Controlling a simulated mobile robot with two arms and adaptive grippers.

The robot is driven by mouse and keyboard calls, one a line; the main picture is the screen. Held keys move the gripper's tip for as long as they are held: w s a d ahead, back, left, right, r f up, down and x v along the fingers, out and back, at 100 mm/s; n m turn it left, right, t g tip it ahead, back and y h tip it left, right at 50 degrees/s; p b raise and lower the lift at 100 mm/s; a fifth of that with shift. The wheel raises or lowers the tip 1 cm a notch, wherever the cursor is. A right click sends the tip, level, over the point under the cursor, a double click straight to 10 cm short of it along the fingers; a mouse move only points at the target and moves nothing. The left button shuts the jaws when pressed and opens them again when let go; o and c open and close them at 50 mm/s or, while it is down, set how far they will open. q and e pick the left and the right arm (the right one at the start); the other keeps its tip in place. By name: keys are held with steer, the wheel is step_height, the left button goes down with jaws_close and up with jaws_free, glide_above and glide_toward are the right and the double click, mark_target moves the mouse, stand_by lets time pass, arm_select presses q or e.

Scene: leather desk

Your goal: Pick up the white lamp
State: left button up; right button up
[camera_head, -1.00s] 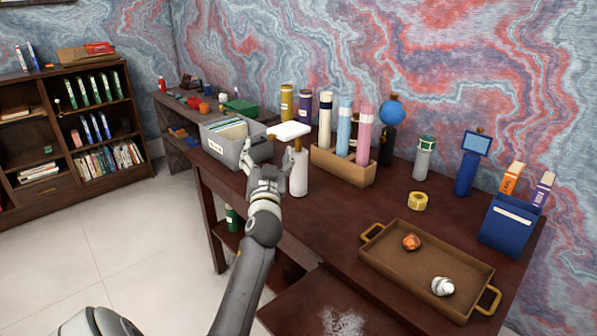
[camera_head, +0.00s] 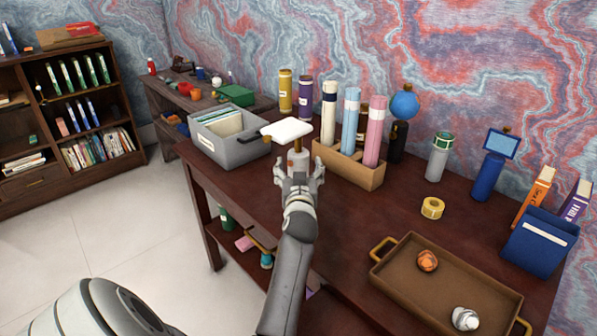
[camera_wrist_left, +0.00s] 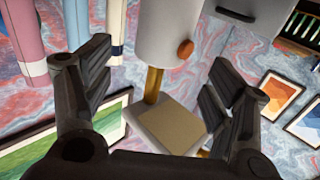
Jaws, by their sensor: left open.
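The white lamp (camera_head: 287,130) stands upright near the desk's front left edge. It has a flat white square head, a short gold neck and a white cylindrical body. My left gripper (camera_head: 299,173) is open just in front of the lamp and hides the lower body. In the left wrist view, which is upside down, the lamp head (camera_wrist_left: 165,125) and neck lie between the two dark spread fingers of my left gripper (camera_wrist_left: 158,90). The white body with an orange knob shows beyond, and I see no clear finger contact. My right gripper is not in view.
A grey file box (camera_head: 232,151) stands close left of the lamp. A tan holder (camera_head: 347,167) with tall tubes stands close to its right. A tape roll (camera_head: 432,208), a brown tray (camera_head: 397,273) and a blue book box (camera_head: 541,241) are farther right. Desk front centre is clear.

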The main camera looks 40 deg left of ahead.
mark_target(299, 151)
arm_select(q)
steer(key=shift+w+a, duration=0.35)
steer(key=shift+w, duration=0.05)
steer(key=shift+w+a+f, duration=0.1)
steer(key=shift+w+a, duration=0.1)
steer(key=x, duration=0.4)
steer(key=shift+w+a+p, duration=0.15)
steer(key=shift+a+p, duration=0.05)
steer(key=shift+p, duration=0.2)
steer(key=shift+w+a, duration=0.2)
steer(key=shift+w, duration=0.05)
steer(key=shift+w+a, duration=0.1)
steer(key=shift+c, duration=0.3)
steer(key=c, duration=0.7)
jaws_close()
steer(key=shift+r, duration=0.2)
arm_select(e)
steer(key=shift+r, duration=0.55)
